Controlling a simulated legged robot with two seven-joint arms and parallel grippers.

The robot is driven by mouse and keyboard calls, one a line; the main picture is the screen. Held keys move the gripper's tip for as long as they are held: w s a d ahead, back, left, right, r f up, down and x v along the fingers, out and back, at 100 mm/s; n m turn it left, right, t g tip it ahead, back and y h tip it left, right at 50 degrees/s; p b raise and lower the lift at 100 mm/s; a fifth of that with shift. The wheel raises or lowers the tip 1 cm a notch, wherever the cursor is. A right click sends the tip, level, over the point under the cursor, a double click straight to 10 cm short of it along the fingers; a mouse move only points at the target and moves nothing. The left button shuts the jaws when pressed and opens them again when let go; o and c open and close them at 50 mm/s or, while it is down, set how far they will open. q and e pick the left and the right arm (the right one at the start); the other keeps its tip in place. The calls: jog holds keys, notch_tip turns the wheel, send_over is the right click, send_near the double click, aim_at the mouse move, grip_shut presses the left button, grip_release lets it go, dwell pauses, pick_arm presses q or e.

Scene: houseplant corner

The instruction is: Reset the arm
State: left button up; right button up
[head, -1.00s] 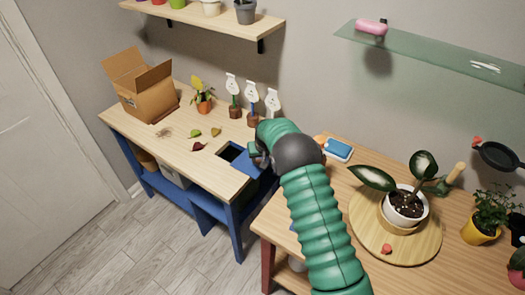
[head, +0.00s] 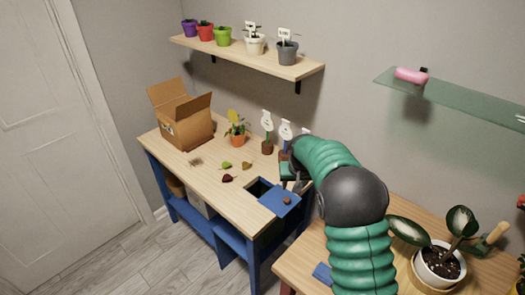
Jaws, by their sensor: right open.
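My right arm, green and ribbed with a dark joint, comes in from the bottom right. Its right gripper (head: 291,174) is open over the right end of the blue-legged bench (head: 213,188). It looks empty, though the arm partly hides it. Just below it in the picture are a blue panel (head: 276,205) with a small brown lump (head: 287,201) on it and a dark square opening (head: 259,188). I cannot tell the gripper's height above them. My left gripper is out of view.
A shelf of pots (head: 255,60) hangs above. A white-potted plant (head: 439,263) stands on the right table. A glass shelf (head: 450,98) is upper right.

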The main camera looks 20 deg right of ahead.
jog(key=s+a+f+n+y, duration=0.1)
jog(key=s+a+f+n, duration=0.1)
jog(key=s+a, duration=0.7)
jog(key=s+a+f+n+g, duration=0.1)
jog(key=s+a+f+n, duration=0.1)
jog(key=s+a, duration=0.8)
jog(key=s, duration=0.7)
jog(key=shift+s+n+y, duration=0.15)
jog(key=shift+n+y, duration=0.15)
jog(key=shift+y, duration=0.1)
jog(key=shift+s+a+r, duration=0.1)
jog(key=shift+a, duration=0.15)
